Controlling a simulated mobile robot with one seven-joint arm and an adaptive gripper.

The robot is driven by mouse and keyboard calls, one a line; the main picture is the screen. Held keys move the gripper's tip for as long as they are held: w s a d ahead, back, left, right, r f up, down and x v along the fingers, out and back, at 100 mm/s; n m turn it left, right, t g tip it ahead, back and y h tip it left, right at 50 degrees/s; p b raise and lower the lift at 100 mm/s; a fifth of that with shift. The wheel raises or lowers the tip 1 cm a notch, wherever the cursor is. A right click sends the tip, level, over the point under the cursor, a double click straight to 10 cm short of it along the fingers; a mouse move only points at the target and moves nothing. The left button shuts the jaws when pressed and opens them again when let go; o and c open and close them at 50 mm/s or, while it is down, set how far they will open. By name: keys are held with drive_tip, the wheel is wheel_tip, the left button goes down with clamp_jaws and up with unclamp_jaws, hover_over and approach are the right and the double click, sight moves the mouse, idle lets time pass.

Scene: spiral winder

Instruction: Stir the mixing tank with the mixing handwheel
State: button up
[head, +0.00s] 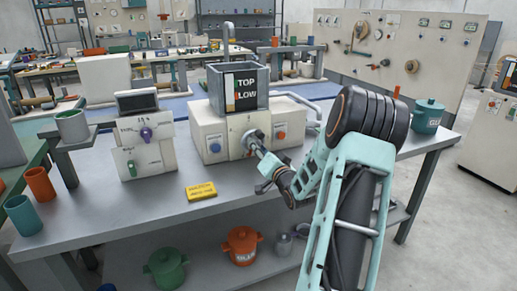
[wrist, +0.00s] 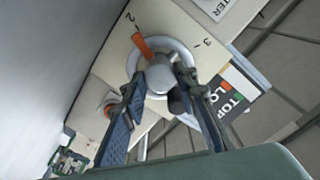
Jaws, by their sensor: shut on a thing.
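The mixing tank (head: 216,80) is a grey open-topped box with a TOP/LOW level label, standing on a cream cabinet (head: 207,125). The handwheel sits on the cabinet's front. In the wrist view, the handwheel (wrist: 186,51) is a pale ring with a grey hub and an orange pointer (wrist: 143,45) near the number 2. A 3 is printed to the right. My gripper (wrist: 163,94) is shut on the handwheel, its fingers on either side of the hub area. A dark knob shows by the right finger. In the head view, my gripper (head: 264,170) is at the wheel, partly hiding it.
A cream unit with a purple knob (head: 146,133) stands to the left. A yellow sign (head: 201,191) lies near the table's front edge. An orange cup (head: 39,184) and a teal cup (head: 22,215) are at far left. A teal pot (head: 428,116) stands at right.

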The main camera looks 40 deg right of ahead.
drive_tip(key=o, duration=1.2)
drive_tip(key=shift+c, duration=0.2)
drive_tip(key=v, duration=1.2)
